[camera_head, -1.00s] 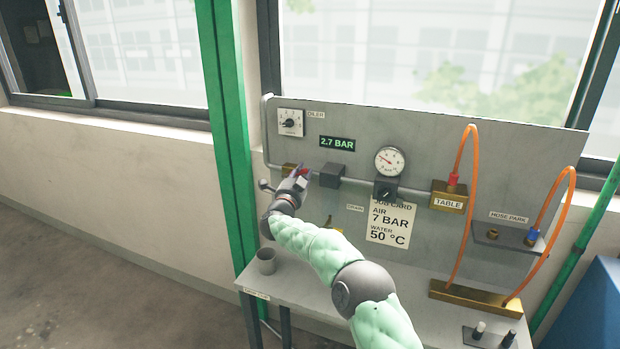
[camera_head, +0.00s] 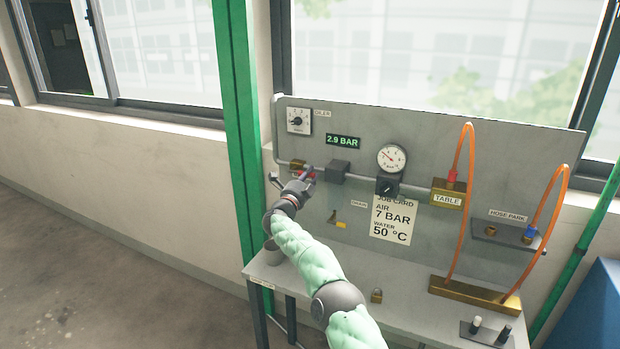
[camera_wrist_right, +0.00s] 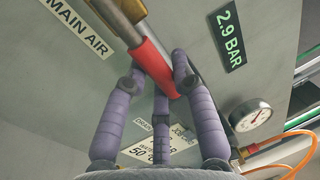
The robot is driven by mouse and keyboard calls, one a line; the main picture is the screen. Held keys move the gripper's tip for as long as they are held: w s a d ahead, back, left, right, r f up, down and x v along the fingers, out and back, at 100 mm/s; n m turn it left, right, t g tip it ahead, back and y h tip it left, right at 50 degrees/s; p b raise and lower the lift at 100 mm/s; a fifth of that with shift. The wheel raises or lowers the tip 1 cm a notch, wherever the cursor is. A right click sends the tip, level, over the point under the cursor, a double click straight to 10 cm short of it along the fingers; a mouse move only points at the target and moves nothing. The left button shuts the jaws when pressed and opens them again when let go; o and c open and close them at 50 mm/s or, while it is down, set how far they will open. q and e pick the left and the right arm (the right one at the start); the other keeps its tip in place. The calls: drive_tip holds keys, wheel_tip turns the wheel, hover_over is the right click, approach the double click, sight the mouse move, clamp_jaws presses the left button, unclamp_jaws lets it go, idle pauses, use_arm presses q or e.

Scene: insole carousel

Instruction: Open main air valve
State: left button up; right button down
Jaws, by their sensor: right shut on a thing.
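The main air valve is a brass body (camera_head: 297,165) on the grey pipe at the left of the panel, with a red lever. In the right wrist view, the red lever (camera_wrist_right: 152,66) runs diagonally from the pipe down between my fingers, beside the MAIN AIR label (camera_wrist_right: 78,26). My right gripper (camera_head: 307,176) is shut on this lever; its purple fingers sit on both sides of it. The digital display (camera_head: 343,141) reads 2.9 BAR. My left gripper is not in view.
A round gauge (camera_head: 391,158) sits right of the valve, above the job card (camera_head: 394,219). A yellow drain handle (camera_head: 336,219) is below. Orange hoses (camera_head: 461,200) arch at the right. A brass padlock (camera_head: 377,296) lies on the bench (camera_head: 410,318).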

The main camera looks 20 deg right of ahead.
drive_tip(key=shift+f, duration=0.15)
drive_tip(key=c, duration=1)
unclamp_jaws()
drive_tip(key=shift+s+a, duration=0.1)
drive_tip(key=v, duration=1.1)
drive_tip(key=shift+s+a, duration=0.15)
drive_tip(key=shift+a, duration=0.15)
drive_tip(key=shift+f, duration=0.2)
